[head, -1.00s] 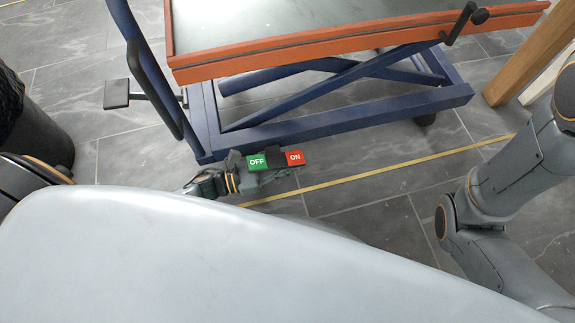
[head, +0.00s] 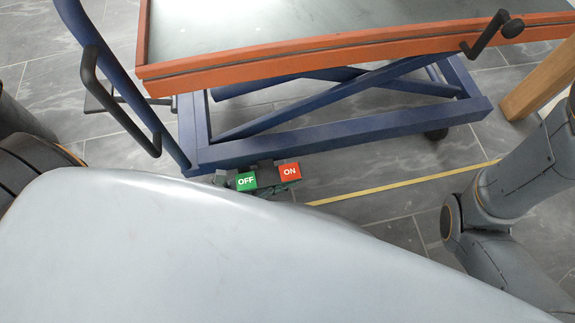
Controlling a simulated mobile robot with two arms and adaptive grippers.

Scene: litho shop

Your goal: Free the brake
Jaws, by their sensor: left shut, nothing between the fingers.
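The brake pedal sits at the foot of a blue trolley frame (head: 340,137), low beside its near left corner. Its green OFF pad (head: 246,181) is on the left and its red ON pad (head: 290,172) on the right, with a dark middle between them. The OFF pad looks slightly lower in the picture than the ON pad. My left gripper (head: 224,179) is shut and empty, close beside or under the OFF pad. It is mostly hidden by the pad and my grey body, so contact cannot be told. My right gripper is out of view.
The trolley has an orange-rimmed top (head: 350,52), a crank handle (head: 492,34) at right and a dark bar handle (head: 118,102) at left. A wooden post (head: 538,80) stands at right. Tiled floor with a yellow line (head: 405,182) is open right of the pedal.

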